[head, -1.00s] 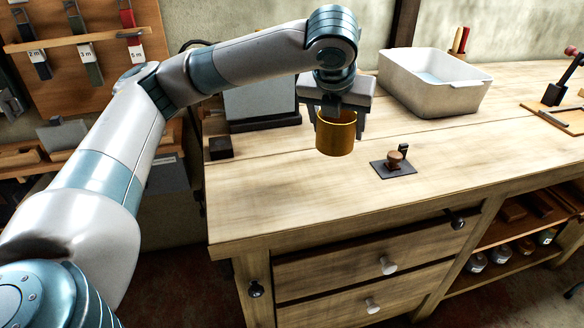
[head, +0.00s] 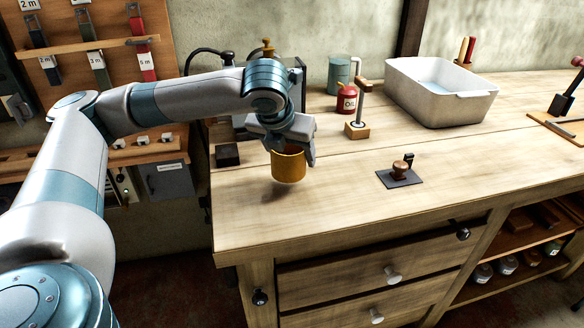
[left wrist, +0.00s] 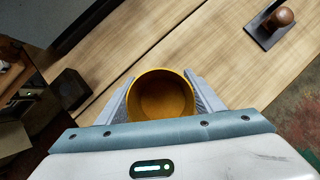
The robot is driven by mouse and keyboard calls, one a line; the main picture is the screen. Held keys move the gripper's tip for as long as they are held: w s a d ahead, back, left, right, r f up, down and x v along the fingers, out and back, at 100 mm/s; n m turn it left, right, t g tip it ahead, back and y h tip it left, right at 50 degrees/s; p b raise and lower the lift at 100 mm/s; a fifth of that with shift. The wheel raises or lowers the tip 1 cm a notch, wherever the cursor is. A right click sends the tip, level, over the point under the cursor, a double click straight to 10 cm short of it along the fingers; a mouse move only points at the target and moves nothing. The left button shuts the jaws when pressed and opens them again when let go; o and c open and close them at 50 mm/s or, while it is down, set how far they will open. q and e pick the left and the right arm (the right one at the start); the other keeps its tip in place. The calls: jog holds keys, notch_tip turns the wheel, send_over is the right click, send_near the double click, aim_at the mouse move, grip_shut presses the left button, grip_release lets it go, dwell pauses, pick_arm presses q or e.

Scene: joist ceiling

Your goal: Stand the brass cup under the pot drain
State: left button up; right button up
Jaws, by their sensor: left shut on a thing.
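The brass cup (head: 288,167) is upright between the fingers of my left gripper (head: 291,150), which is shut on it. The cup hangs a little above the left part of the workbench, with a shadow below it. In the left wrist view the cup (left wrist: 161,97) shows its open, empty mouth between both fingers. Behind my arm stands a dark apparatus with a brass knob (head: 267,47) on top, perhaps the pot. My arm and gripper cover most of it, and I cannot make out a drain. My right gripper is not in view.
A small black block (head: 228,155) lies left of the cup. A wooden-knobbed tool on a dark plate (head: 400,176) lies to the right. Behind are a red oil can (head: 347,98), a wooden-based stand (head: 357,130) and a white basin (head: 440,103). The bench front (head: 330,215) is clear.

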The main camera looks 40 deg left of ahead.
aim_at(292, 168)
pick_arm(q)
jog(key=shift+f, duration=0.1)
jog(key=shift+c, duration=0.2)
jog(key=shift+f, duration=1.9)
jog(key=o, duration=1.2)
jog(key=v, duration=1.2)
jog(key=shift+p, duration=0.3)
